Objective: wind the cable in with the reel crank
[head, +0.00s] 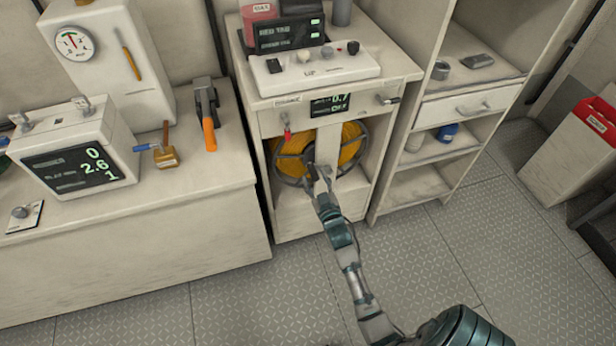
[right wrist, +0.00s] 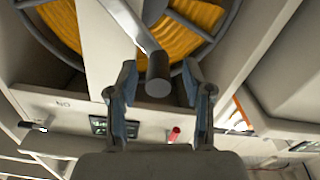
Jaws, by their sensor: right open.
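The cable reel (head: 350,148) holds orange-yellow cable inside the open cabinet, behind a pale upright post. The reel also shows at the top of the right wrist view (right wrist: 205,14). The crank arm (right wrist: 132,22) crosses in front of it and ends in a dark round handle (right wrist: 158,74). My right gripper (head: 322,178) is at the front of the reel in the head view. In the right wrist view its two fingers (right wrist: 160,84) are open, one on each side of the handle, with gaps visible. The crank is mostly hidden by my gripper in the head view. My left gripper is out of view.
A small display (head: 330,104) and a red-tipped lever (head: 287,133) sit on the cabinet front above the reel. A bench (head: 215,172) with instruments stands left, open shelves (head: 425,187) right. The patterned floor (head: 250,308) in front is clear apart from my arm.

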